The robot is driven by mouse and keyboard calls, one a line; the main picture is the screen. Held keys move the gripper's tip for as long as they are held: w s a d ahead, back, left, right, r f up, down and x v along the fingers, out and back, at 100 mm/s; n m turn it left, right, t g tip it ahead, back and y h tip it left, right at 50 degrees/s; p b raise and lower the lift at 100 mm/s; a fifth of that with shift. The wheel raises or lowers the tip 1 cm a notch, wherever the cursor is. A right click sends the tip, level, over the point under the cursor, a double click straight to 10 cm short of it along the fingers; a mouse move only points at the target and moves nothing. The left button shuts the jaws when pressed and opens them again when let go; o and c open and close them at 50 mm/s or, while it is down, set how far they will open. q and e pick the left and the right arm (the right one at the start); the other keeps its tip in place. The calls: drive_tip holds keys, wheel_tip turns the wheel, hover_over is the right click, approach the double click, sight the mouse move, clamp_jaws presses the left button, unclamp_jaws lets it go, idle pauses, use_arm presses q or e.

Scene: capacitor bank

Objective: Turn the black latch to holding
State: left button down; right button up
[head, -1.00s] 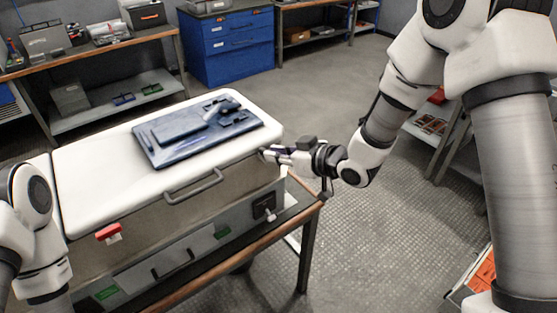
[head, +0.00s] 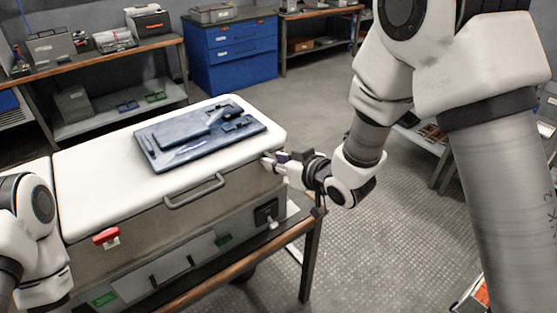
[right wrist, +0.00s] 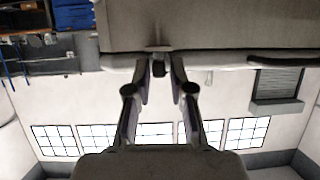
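In the right wrist view a small dark piece (right wrist: 158,69), which looks like the black latch, shows at the pale edge of the white-lidded case. My right gripper (right wrist: 160,64) has its two fingers apart on either side of it, with a gap to each finger. In the head view my right gripper (head: 275,160) is at the case's right end, just below the lid (head: 100,168). The latch is hidden there, and its angle is hard to tell. My left arm shows at the lower left, but its gripper does not.
The case stands on a wood-edged table (head: 230,272). A red latch (head: 106,236), a grey handle (head: 195,192) and a black fitting (head: 266,211) are on its front. A blue tray (head: 170,155) lies on the lid.

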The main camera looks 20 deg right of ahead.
drive_tip(key=shift+r, duration=0.1)
drive_tip(key=v, duration=0.7)
drive_tip(key=shift+s, duration=0.15)
